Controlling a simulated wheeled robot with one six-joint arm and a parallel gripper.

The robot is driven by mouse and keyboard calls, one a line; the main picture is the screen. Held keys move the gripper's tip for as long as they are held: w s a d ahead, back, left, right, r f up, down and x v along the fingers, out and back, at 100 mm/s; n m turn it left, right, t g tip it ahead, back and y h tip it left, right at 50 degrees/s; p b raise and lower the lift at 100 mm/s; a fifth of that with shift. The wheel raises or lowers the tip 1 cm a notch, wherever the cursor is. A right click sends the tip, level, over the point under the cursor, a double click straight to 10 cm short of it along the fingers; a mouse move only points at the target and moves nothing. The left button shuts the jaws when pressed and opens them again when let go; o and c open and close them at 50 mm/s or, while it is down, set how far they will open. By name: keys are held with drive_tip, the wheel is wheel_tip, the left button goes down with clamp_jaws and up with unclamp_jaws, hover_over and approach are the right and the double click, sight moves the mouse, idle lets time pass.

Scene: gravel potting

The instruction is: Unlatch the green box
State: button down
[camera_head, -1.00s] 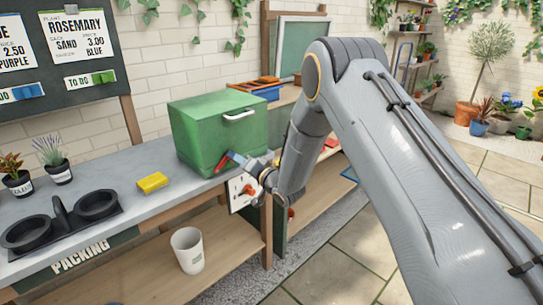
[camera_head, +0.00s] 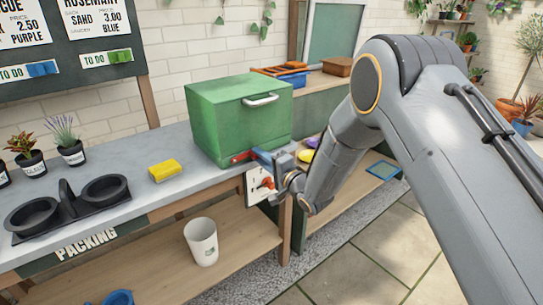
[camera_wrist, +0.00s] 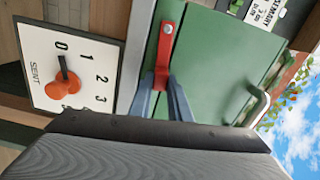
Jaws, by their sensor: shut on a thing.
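The green box (camera_head: 238,125) stands shut on the bench, with a white handle (camera_head: 262,100) on its front. A red latch (camera_head: 241,157) sits low on the front, near the box's bottom edge. The latch also shows in the wrist view (camera_wrist: 166,40), lying along the green face (camera_wrist: 215,70). My gripper (camera_head: 258,157) reaches in from the right at the front of the box. In the wrist view its blue-grey fingers (camera_wrist: 161,90) are closed around the latch's near end, which they partly hide.
A white dial panel (camera_head: 259,186) with a red knob (camera_wrist: 62,86) is just below the box, close to my gripper. A yellow sponge (camera_head: 165,170), black double holder (camera_head: 72,205) and potted plants (camera_head: 68,150) stand left. A white cup (camera_head: 201,241) is on the lower shelf.

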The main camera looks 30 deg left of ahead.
idle(0.3)
drive_tip(key=c, duration=1.6)
unclamp_jaws()
drive_tip(key=shift+c, duration=0.2)
drive_tip(key=v, duration=0.7)
drive_tip(key=shift+d+b, duration=0.4)
